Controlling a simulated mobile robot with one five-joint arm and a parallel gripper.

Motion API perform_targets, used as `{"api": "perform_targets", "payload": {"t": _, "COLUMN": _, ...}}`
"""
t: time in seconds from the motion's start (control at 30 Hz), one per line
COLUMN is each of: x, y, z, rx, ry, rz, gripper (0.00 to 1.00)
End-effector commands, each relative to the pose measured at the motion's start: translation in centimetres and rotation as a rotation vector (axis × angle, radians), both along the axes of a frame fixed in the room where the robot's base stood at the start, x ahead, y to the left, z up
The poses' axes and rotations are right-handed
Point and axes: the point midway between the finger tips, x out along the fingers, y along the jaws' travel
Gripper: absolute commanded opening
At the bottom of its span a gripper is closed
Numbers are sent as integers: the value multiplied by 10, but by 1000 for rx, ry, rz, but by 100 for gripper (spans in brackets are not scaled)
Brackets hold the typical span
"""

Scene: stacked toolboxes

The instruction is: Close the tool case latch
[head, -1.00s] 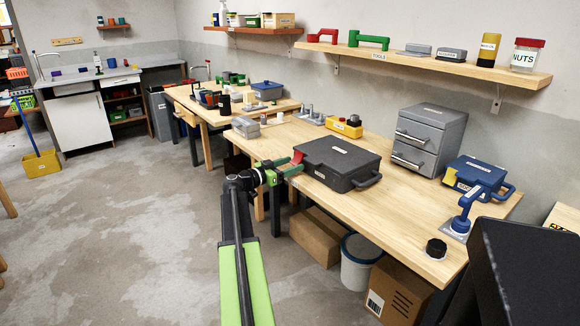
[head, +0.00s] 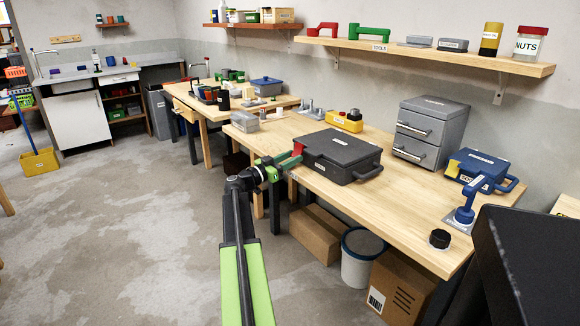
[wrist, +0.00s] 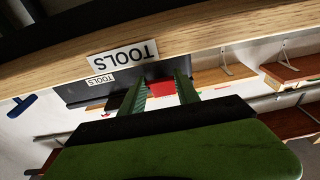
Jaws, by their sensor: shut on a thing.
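The dark grey tool case (head: 340,152) lies with its lid down on the long wooden bench, its handle facing right. A red latch (head: 297,150) sticks out at its left end. My gripper (head: 285,164) reaches in from the left at the bench's front edge, at the latch. In the wrist view, the two green fingers of my gripper (wrist: 160,90) have the red latch (wrist: 160,87) between them. My gripper is shut on it. The fingers hide part of the latch, and I cannot tell how it sits against the case.
A grey drawer unit (head: 427,130) stands behind the case, and a blue case (head: 478,170) stands to its right. A yellow box (head: 345,122) is behind. A wall shelf (head: 420,58) runs above. The bench (head: 400,207) is bare in front of the drawers.

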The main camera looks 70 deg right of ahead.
Motion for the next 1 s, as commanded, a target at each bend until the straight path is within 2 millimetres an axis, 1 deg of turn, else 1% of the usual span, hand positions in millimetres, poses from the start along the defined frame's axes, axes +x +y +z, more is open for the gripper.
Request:
{"api": "perform_targets", "payload": {"t": 0.03, "x": -1, "y": -2, "z": -18, "rx": -33, "ry": 21, "rz": -1, "gripper": 0}}
{"api": "perform_targets", "payload": {"t": 0.1, "x": -3, "y": -5, "z": -19, "rx": -82, "ry": 52, "rz": -1, "gripper": 0}}
{"api": "perform_targets", "payload": {"t": 0.33, "x": -5, "y": -9, "z": -15, "rx": -189, "ry": 116, "rz": 0, "gripper": 0}}
{"api": "perform_targets", "payload": {"t": 0.5, "x": -5, "y": -9, "z": -11, "rx": -204, "ry": 124, "rz": 2, "gripper": 0}}
{"api": "perform_targets", "payload": {"t": 0.7, "x": -5, "y": -9, "z": -10, "rx": -203, "ry": 124, "rz": 1, "gripper": 0}}
{"api": "perform_targets", "payload": {"t": 0.73, "x": -5, "y": -9, "z": -10, "rx": -203, "ry": 124, "rz": 1, "gripper": 42}}
{"api": "perform_targets", "payload": {"t": 0.87, "x": -5, "y": -9, "z": -10, "rx": -203, "ry": 126, "rz": 1, "gripper": 59}}
{"api": "perform_targets", "payload": {"t": 1.0, "x": -5, "y": -9, "z": -10, "rx": -204, "ry": 126, "rz": 1, "gripper": 60}}
